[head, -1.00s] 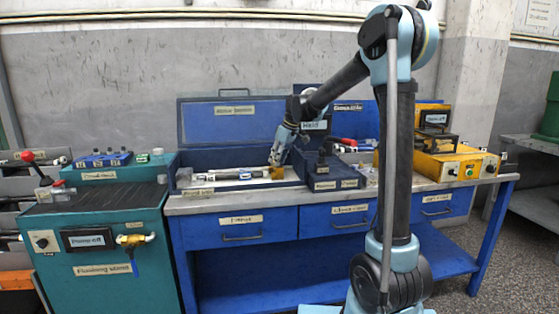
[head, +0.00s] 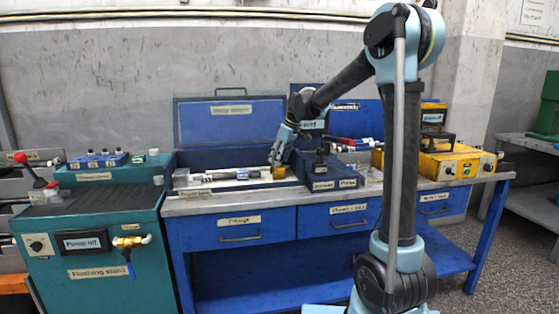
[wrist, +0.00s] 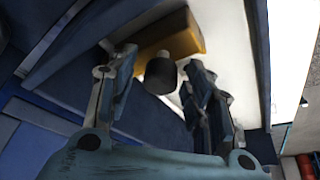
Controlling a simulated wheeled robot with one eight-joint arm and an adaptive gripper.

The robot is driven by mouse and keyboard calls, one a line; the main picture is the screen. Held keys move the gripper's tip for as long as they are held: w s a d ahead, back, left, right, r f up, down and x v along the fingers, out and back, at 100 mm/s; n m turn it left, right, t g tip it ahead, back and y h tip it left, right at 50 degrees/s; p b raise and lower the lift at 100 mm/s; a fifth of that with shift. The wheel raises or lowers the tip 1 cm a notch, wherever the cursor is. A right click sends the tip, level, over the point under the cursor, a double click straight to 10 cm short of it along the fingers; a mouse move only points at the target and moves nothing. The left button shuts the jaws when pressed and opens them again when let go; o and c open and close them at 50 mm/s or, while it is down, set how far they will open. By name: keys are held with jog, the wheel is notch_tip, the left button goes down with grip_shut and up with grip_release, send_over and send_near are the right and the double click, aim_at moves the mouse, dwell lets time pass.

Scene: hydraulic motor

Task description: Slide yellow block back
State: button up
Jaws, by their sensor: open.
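The yellow block (wrist: 182,38) shows in the wrist view, on the white bottom of the blue box, with a dark round knob (wrist: 161,75) in front of it. In the head view the yellow block (head: 279,172) is small, at the right end of the open box. My gripper (wrist: 158,75) is open, with one finger on each side of the knob in the wrist view. I cannot tell whether the fingers touch it. In the head view my gripper (head: 277,160) points down at the block and partly covers it.
The open blue box (head: 205,189) with raised lid (head: 228,122) stands on the workbench (head: 330,197). A cylindrical part (head: 222,175) lies in it. A smaller dark box (head: 322,181) stands right of my gripper. A yellow power unit (head: 455,165) is farther right, a teal stand (head: 95,245) left.

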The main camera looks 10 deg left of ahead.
jog(key=v, duration=1.1)
jog(key=shift+r, duration=0.2)
jog(key=shift+d, duration=0.1)
